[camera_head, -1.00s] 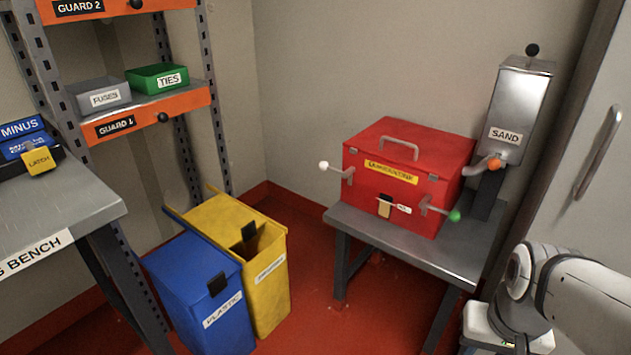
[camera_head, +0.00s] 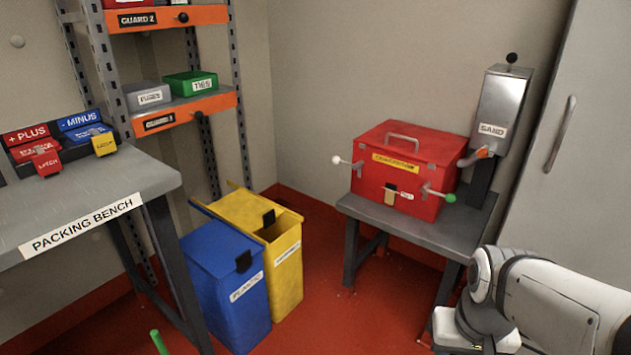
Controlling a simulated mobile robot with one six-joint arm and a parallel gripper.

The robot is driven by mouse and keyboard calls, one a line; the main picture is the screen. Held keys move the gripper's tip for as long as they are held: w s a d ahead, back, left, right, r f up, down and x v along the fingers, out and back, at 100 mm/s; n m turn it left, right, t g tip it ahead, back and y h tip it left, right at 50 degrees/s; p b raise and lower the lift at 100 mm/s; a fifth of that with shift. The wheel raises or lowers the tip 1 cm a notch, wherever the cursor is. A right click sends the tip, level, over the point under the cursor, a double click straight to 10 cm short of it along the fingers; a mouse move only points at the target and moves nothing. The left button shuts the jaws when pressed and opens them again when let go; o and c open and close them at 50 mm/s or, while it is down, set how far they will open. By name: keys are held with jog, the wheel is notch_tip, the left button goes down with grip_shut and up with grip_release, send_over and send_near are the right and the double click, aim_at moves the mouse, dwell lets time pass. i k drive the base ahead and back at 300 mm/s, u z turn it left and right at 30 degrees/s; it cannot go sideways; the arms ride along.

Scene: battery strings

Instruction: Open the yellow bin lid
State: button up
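The yellow bin (camera_head: 287,275) stands on the red floor left of centre, right behind the blue bin. Its lid (camera_head: 238,208) has a black handle (camera_head: 268,217) at its front. A dark gap shows at the right of the bin's top, so the lid does not cover the whole opening; how far it is raised or shifted, I cannot tell. A white label is on the bin's front. Parts of my white arm show at the lower right, well apart from the bin. My gripper is not in view.
The blue bin (camera_head: 230,295) marked PLASTIC stands close against the yellow bin. The packing bench (camera_head: 150,175) is at the left, orange-edged shelves (camera_head: 185,119) behind. A red box (camera_head: 410,175) stands on a grey table (camera_head: 420,232) at the right. Red floor between bins and table is clear.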

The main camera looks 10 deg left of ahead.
aim_at(251, 212)
jog(key=z, duration=0.05)
jog(key=i, duration=1)
jog(key=u, duration=0.05)
